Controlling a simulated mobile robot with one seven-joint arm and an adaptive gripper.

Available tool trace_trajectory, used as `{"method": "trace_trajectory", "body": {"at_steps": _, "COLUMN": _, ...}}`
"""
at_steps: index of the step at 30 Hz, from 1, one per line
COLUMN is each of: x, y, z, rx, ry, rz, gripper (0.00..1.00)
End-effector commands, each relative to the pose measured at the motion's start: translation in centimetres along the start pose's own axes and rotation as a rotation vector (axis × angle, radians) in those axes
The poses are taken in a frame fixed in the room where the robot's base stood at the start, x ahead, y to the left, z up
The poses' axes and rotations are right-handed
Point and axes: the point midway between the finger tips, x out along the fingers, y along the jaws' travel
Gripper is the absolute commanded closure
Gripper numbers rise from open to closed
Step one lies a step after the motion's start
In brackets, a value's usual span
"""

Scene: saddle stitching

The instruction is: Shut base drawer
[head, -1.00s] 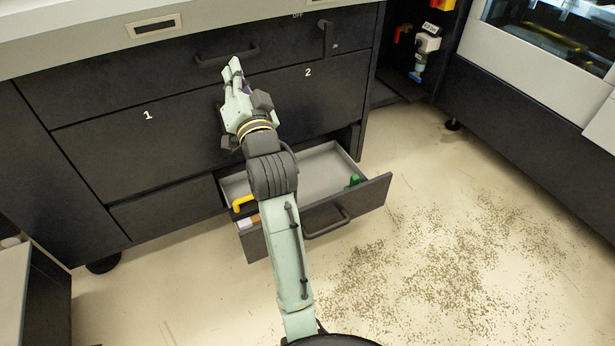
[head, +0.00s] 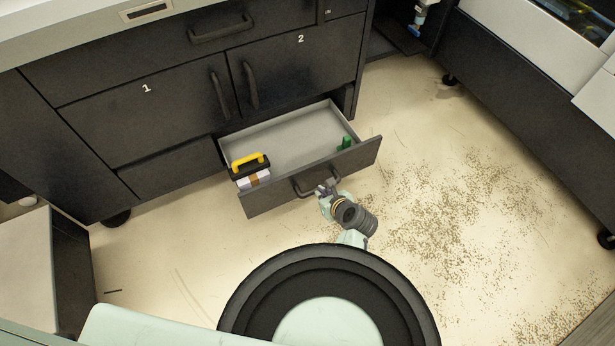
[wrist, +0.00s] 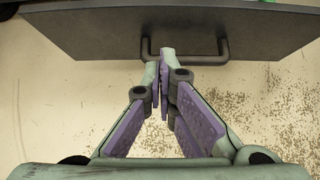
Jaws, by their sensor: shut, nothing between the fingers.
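The base drawer (head: 262,198) stands pulled out at the bottom of the dark cabinet, low over the floor. Its dark front and bar handle (head: 305,191) face me. Inside the drawer lie a yellow-handled black item (head: 250,163), a white and brown box (head: 254,180) and a small green item (head: 346,142). My gripper (head: 326,188) is at the right part of the handle, in front of the drawer face. In the wrist view my gripper (wrist: 165,54) is shut and empty, its fingertips overlapping the drawer handle (wrist: 205,60) in the picture. I cannot tell whether they touch it.
Cabinet doors 1 (head: 150,120) and 2 (head: 300,70) are shut above the drawer. Scattered debris (head: 440,210) covers the floor at the right. A pale-topped unit (head: 25,255) stands at the left and a dark machine (head: 530,130) at the right.

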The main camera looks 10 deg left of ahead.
Motion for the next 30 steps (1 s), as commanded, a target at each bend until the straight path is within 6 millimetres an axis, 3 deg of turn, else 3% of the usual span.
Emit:
{"method": "trace_trajectory", "body": {"at_steps": 11, "x": 8.2, "y": 0.0, "z": 0.1, "rx": -0.006, "ry": 0.000, "rz": 0.002, "gripper": 1.00}}
{"method": "trace_trajectory", "body": {"at_steps": 18, "x": 10.2, "y": 0.0, "z": 2.5, "rx": -0.006, "ry": -0.001, "rz": -0.001, "gripper": 1.00}}
{"method": "trace_trajectory", "body": {"at_steps": 30, "x": 10.7, "y": 0.0, "z": 2.8, "rx": -0.006, "ry": -0.001, "rz": -0.001, "gripper": 1.00}}
